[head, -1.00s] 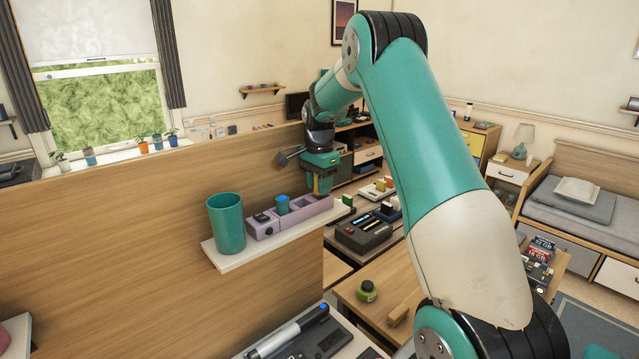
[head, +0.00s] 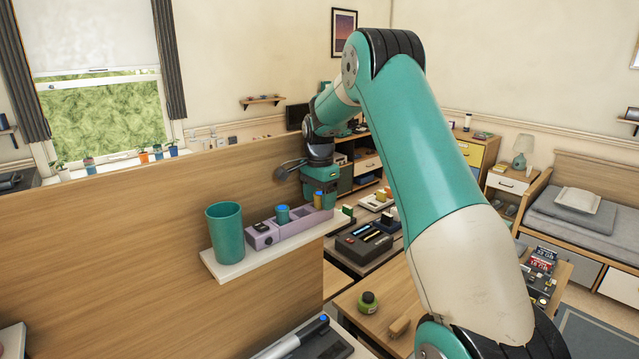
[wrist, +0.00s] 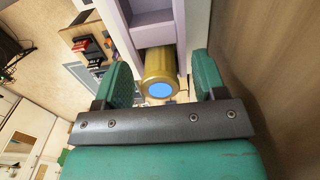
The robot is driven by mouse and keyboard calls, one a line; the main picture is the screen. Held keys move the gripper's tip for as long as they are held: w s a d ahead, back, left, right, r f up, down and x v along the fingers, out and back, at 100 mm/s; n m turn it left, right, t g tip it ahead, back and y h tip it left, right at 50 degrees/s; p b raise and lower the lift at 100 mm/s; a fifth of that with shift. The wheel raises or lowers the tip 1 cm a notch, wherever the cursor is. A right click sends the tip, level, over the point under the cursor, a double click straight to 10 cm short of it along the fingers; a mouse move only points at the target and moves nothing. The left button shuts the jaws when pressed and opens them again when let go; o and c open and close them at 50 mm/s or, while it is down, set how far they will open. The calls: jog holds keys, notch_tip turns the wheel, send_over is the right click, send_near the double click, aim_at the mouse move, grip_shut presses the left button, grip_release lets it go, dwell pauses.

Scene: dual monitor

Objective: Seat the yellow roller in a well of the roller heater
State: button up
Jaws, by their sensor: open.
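The yellow roller (head: 318,200) stands roughly upright at the right end of the lilac roller heater (head: 266,238). In the wrist view the yellow roller (wrist: 158,66), with its blue end facing the camera, lies between my fingers with a gap on each side. The heater (wrist: 153,30) with its compartment walls shows just beyond it. The roller's far end is hidden, so I cannot tell how deep it sits in the end well. My gripper (wrist: 163,70) is open around the roller; my gripper (head: 320,192) also shows above the heater's right end in the head view. A blue roller (head: 283,213) stands in another well.
The heater rests on a narrow white shelf (head: 232,268) on a wooden partition (head: 120,250). A teal cup (head: 225,238) stands at the shelf's left end. Lower desks with a dark device (head: 363,243) and a green jar (head: 368,302) lie right of the partition.

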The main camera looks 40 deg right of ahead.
aim_at(319, 194)
notch_tip(319, 194, up, 17)
jog(key=b, duration=0.3)
jog(key=shift+b, duration=0.3)
jog(key=shift+r, duration=0.1)
